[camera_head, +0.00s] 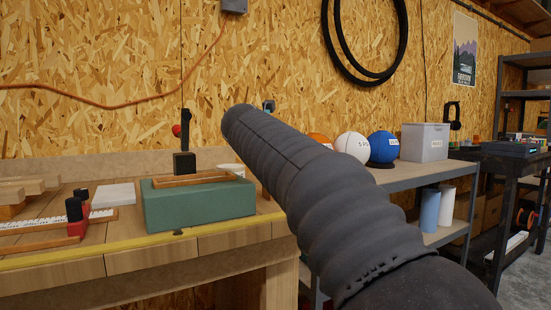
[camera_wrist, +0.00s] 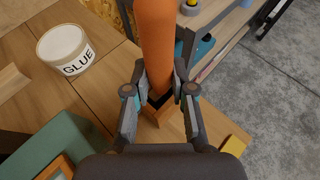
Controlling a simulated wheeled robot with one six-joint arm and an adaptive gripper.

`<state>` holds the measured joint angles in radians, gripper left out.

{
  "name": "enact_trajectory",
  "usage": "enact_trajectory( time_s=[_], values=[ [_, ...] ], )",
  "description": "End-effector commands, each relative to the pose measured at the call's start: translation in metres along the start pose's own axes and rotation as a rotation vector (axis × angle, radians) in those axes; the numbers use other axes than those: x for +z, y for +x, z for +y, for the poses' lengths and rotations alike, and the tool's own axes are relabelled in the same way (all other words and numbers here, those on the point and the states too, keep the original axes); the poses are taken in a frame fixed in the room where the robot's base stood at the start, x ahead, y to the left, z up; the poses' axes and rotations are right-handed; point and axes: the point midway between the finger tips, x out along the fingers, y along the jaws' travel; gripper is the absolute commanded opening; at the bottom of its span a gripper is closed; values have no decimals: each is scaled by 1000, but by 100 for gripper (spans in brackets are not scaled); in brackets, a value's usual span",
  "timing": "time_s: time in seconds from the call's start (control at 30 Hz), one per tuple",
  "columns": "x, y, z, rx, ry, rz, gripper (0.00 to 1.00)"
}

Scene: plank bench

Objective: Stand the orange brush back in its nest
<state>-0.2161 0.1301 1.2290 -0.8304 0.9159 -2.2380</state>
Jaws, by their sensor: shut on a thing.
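In the wrist view, my gripper (camera_wrist: 159,72) is shut on the orange brush (camera_wrist: 157,35), with a finger on either side of it. The brush shows as a thick orange cylinder running up to the top edge of the picture. A small open wooden box with a dark inside, which looks like the nest (camera_wrist: 158,115), shows just below the brush between the fingers. I cannot tell whether the brush's end is inside the box or above it. In the head view my dark arm hides the gripper, the brush and the nest.
A glue tub (camera_wrist: 65,49) stands on the plank bench (camera_wrist: 108,78), left of the brush. A green block (camera_head: 200,205) lies on the bench, with a wooden frame on top. A yellow strip (camera_head: 130,247) runs along the front edge. Grey shelving (camera_head: 408,178) stands to the right.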

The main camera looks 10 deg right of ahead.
Motion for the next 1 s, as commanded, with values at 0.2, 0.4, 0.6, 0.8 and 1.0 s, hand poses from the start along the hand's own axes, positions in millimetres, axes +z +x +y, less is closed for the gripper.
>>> enact_trajectory(
  time_s=[0.2,0.4,0.6,0.8,1.0],
  values=[
    [-4,2,0,0,0,0,0],
    [-7,3,0,0,0,0,0],
    [-10,4,0,0,0,0,0],
    [-10,4,0,0,0,0,53],
    [-10,4,0,0,0,0,58]
  ],
)
